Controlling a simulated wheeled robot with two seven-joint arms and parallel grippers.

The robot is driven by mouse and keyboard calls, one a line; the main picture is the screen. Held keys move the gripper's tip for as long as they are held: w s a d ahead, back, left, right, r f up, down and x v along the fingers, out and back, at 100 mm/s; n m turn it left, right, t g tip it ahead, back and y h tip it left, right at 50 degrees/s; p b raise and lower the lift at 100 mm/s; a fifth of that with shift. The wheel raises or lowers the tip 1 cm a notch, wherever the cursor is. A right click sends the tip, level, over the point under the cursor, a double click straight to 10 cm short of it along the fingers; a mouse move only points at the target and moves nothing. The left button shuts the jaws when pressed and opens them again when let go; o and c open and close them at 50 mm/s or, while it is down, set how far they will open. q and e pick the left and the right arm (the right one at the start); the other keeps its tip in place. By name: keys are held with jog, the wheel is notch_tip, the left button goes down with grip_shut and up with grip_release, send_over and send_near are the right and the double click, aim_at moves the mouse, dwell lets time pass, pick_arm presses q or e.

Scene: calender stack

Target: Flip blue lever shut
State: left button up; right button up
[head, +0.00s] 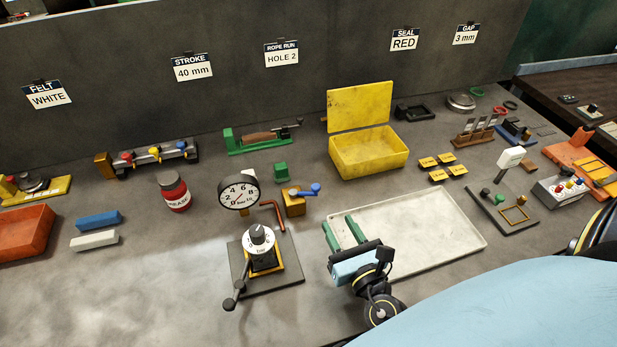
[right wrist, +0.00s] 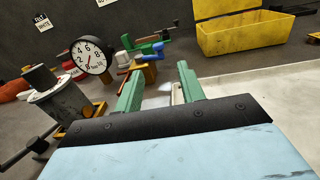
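A blue lever (head: 312,189) sits on a small yellow valve block (head: 293,205), pointing right and slightly up. In the right wrist view the blue lever (right wrist: 150,48) shows above its yellow block, beyond the fingers. A grey manifold (head: 150,160) at the left also carries a small blue knob (head: 181,147), beside red and yellow ones. My right gripper (head: 340,229) is open, its green fingers apart and empty, over the left end of the white tray. It is nearer than the blue lever, slightly to its right, and apart from it. My left gripper is not in view.
A round gauge (head: 239,192) and a copper elbow (head: 274,213) stand left of the yellow block. A dial stand with a crank (head: 262,248) is nearer. An open yellow box (head: 367,155) stands behind. The white tray (head: 430,235) looks empty.

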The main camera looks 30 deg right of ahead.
aim_at(318, 190)
jog(key=shift+w+n, duration=0.3)
jog(key=w, duration=0.4)
jog(key=shift+d+r+p, duration=0.1)
jog(key=shift+d+p, duration=0.2)
jog(key=shift+p, duration=0.1)
jog(key=w, duration=0.5)
jog(key=w+d, duration=0.1)
jog(key=w, duration=0.1)
jog(key=shift+w, duration=0.2)
jog(key=shift+w+d, duration=0.15)
jog(key=shift+w, duration=0.4)
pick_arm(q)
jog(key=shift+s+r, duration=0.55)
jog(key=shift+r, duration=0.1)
